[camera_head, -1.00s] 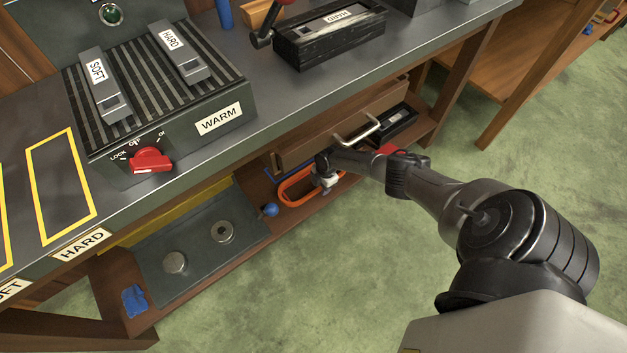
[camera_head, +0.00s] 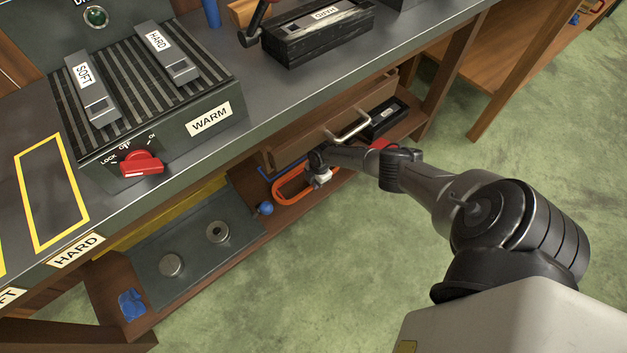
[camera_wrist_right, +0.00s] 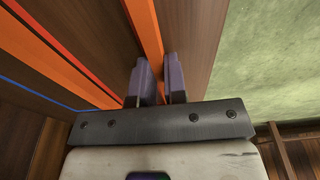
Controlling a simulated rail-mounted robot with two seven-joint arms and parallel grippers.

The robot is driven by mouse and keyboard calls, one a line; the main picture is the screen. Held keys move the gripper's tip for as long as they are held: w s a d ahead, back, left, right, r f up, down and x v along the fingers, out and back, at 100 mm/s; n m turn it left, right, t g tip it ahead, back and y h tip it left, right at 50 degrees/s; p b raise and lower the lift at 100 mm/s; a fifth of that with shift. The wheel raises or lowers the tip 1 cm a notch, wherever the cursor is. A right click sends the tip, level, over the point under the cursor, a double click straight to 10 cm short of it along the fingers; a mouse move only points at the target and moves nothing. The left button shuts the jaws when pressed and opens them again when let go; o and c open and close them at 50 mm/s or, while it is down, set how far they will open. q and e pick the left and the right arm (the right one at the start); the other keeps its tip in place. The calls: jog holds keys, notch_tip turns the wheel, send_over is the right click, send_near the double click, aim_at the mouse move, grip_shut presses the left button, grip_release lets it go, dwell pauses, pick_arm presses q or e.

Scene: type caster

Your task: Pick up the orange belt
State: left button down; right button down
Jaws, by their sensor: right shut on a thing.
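The orange belt (camera_head: 292,186) is a long loop on the lower wooden shelf, under the drawer with the metal handle. My right gripper (camera_head: 318,172) reaches in below the drawer and is at the belt's right part. In the right wrist view, the dark fingers of my right gripper (camera_wrist_right: 157,82) are shut on one orange strand of the belt (camera_wrist_right: 146,35). Another orange strand runs to the left, beside a red one and a thin blue line. Whether the belt is clear of the shelf cannot be told. My left gripper is not in view.
The drawer (camera_head: 320,128) and its metal handle (camera_head: 350,126) overhang the right gripper. A blue ball-like knob (camera_head: 265,208) and a grey tray (camera_head: 195,245) with two metal discs lie to the left. A black box (camera_head: 388,115) stands to the right on the shelf. Green floor is free in front.

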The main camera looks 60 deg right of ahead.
jog(key=shift+r+p, duration=0.6)
jog(key=shift+r, duration=0.2)
notch_tip(320, 180, up, 2)
jog(key=shift+r+p, duration=0.1)
jog(key=shift+p, duration=0.8)
jog(key=s+p, duration=0.1)
jog(key=s+a+p, duration=0.1)
jog(key=shift+s+r, duration=0.2)
jog(key=shift+s, duration=0.1)
jog(key=s+a+p, duration=0.3)
jog(key=s, duration=0.4)
jog(key=s+a+p, duration=0.3)
jog(key=s+p, duration=0.1)
jog(key=s, duration=0.3)
jog(key=shift+f, duration=0.45)
